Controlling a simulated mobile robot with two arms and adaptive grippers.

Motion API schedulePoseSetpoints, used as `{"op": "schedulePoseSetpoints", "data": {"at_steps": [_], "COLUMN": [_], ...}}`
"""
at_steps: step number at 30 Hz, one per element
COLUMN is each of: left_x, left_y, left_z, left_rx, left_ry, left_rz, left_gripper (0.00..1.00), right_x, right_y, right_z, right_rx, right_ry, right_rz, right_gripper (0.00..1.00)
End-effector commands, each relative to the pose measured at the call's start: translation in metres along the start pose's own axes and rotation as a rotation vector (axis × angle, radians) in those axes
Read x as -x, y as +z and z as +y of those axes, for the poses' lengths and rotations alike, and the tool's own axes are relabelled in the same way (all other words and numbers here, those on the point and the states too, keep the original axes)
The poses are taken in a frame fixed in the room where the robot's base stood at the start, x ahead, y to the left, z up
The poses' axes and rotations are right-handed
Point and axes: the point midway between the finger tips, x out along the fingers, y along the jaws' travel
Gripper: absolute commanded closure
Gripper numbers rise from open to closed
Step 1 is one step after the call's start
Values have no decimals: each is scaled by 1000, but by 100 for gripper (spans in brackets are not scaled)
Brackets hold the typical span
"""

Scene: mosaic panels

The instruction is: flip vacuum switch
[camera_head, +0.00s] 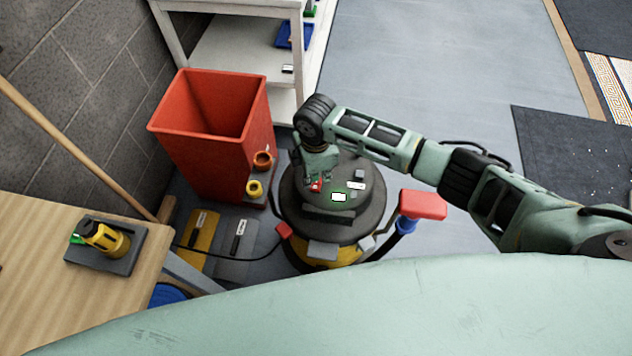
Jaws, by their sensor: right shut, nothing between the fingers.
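The vacuum (300,225) stands on the floor in the middle of the view, with a dark round top and a yellow lower band. My right arm comes in from the right, and my right gripper (322,178) points down at the vacuum's top, right by the red switch. It is shut and empty. Whether its fingertips touch the switch I cannot tell. My left gripper is not in view.
A red bin (225,150) stands behind left of the vacuum. A wooden table (60,300) with a yellow tool (105,238) is at the left. A white shelf (235,50) stands behind.

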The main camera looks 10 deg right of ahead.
Motion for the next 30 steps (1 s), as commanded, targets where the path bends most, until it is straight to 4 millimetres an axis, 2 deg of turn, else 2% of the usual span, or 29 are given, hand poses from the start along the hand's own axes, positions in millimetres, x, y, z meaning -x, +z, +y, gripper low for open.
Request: {"op": "schedulePoseSetpoints", "data": {"at_steps": [30], "left_x": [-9], "left_y": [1], "left_z": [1], "left_rx": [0], "left_ry": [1], "left_rz": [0], "left_gripper": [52], "right_x": [-16], "right_y": [0], "right_z": [0], "right_rx": [0], "right_ry": [-1], "right_rz": [0], "right_gripper": [100]}}
